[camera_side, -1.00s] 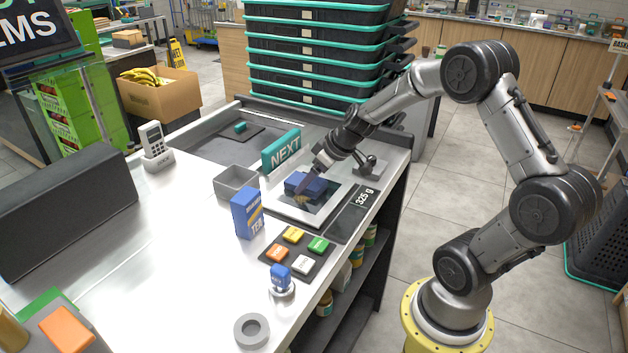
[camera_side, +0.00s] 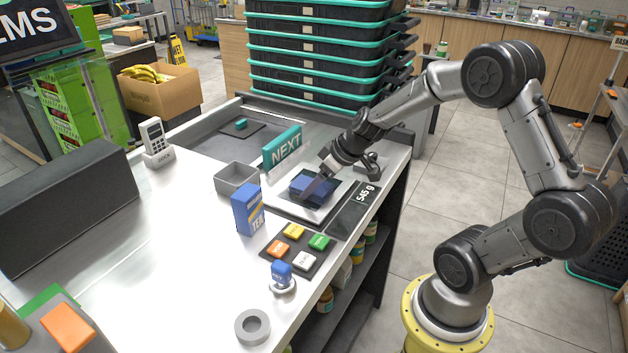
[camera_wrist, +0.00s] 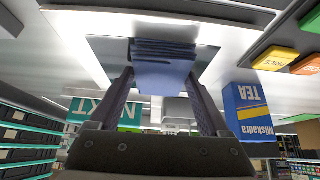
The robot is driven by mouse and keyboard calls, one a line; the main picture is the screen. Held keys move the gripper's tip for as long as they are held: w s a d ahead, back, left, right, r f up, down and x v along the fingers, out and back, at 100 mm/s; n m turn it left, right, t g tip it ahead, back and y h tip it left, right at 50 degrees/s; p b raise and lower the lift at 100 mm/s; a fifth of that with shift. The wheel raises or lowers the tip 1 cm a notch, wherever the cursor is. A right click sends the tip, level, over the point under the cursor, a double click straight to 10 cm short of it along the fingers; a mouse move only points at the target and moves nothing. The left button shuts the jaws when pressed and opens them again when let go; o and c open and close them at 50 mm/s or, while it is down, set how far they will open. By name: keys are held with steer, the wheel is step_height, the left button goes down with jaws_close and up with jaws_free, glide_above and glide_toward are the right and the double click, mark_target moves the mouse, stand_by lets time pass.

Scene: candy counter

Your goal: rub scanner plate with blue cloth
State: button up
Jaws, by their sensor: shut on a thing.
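The blue cloth (camera_side: 307,188) is a folded pad lying on the scanner plate (camera_side: 331,188), a dark glass square in a pale frame. My gripper (camera_side: 318,182) reaches down from the upper right and is shut on the cloth. In the wrist view the cloth (camera_wrist: 163,66) sits between my two fingertips (camera_wrist: 161,82), flat against the glass. The cloth and fingers hide the middle of the plate. No mark shows on the uncovered glass.
The scale display (camera_side: 353,210) beside the plate reads 545 g. A blue tea box (camera_side: 248,209), a grey tray (camera_side: 237,178), a NEXT bar (camera_side: 282,148) and a pad of coloured keys (camera_side: 298,244) surround the plate.

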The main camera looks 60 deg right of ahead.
mark_target(303, 182)
steer(key=shift+w, duration=1.45)
steer(key=shift+s, duration=0.5)
steer(key=shift+s+f, duration=0.15)
steer(key=shift+s, duration=0.9)
steer(key=shift+w, duration=1.6)
steer(key=shift+r, duration=1.7)
